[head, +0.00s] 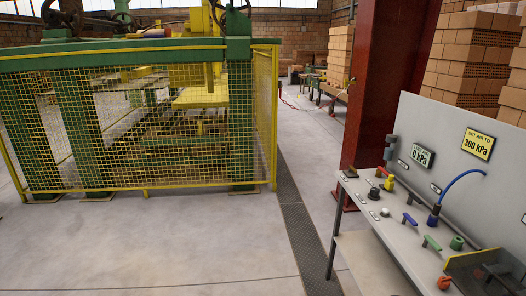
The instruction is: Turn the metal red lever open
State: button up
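A small red lever (382,171) appears at the far left part of the grey control bench (392,232), beside a yellow fitting (389,184). It is small in the head view, and I cannot tell its exact angle or whether it is metal. A blue lever (409,218) and a green lever (431,242) sit nearer on the same bench top. An orange-red knob (444,283) is at the near edge. I cannot make out my gripper in the head view.
The bench's upright panel carries a "0 kPa" display (422,156) and a yellow "300 kPa" sign (478,144). A blue hose (459,182) arches over the bench. A yellow mesh fence (150,125) stands left. Open concrete floor (150,245) lies in front.

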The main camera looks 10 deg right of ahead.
aim_at(380, 168)
jog(key=i+l+z, duration=0.2)
jog(key=i+z, duration=0.2)
jog(key=i+l+z, duration=0.15)
jog(key=i+z, duration=0.6)
jog(key=k+l, duration=0.05)
jog(key=k, duration=0.05)
